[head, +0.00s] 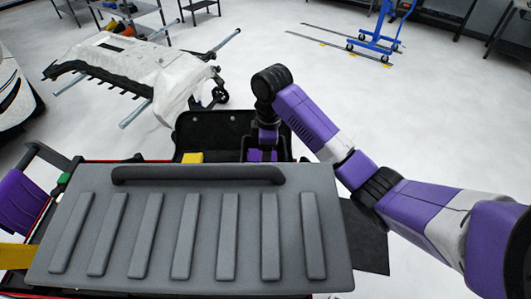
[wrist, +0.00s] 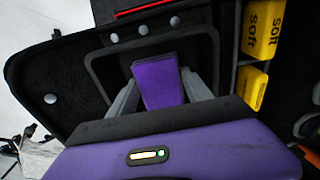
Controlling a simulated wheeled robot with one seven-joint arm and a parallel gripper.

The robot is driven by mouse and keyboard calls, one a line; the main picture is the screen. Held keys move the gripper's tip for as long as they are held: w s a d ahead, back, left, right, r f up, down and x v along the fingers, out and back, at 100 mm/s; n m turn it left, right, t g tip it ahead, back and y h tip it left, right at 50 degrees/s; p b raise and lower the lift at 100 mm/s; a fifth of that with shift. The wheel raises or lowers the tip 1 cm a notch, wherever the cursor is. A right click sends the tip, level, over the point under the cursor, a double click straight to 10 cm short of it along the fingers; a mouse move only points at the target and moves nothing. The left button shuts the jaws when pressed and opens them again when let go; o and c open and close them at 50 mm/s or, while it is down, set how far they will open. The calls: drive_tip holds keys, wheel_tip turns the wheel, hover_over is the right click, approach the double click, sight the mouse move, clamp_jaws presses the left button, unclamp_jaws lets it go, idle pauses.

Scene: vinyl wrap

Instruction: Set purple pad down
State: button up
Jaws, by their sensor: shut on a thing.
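The purple pad (wrist: 158,82) is upright between the two grey fingers of my gripper (wrist: 160,90) in the wrist view. My gripper is shut on it. The pad is over or inside a square recess of the black tray (wrist: 60,75); I cannot tell whether it touches the bottom. In the head view my gripper (head: 264,150) points down into the black tray (head: 190,125) behind the grey lid, with a little purple showing at its lower end.
Yellow blocks marked "soft" (wrist: 262,30) stand in the compartment beside the recess. The ribbed grey lid (head: 185,235) with its dark handle covers the front of the cart. A white-covered part on a stand (head: 130,65) is behind; open floor lies to the right.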

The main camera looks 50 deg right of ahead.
drive_tip(key=shift+f, duration=0.35)
drive_tip(key=o, duration=1.3)
drive_tip(key=shift+r, duration=0.1)
drive_tip(key=r+p, duration=0.1)
drive_tip(key=r, duration=0.3)
drive_tip(key=r+p, duration=0.1)
drive_tip(key=r, duration=0.3)
drive_tip(key=r+p, duration=0.2)
drive_tip(key=r, duration=0.3)
drive_tip(key=shift+s+d, duration=0.2)
drive_tip(key=shift+s, duration=0.1)
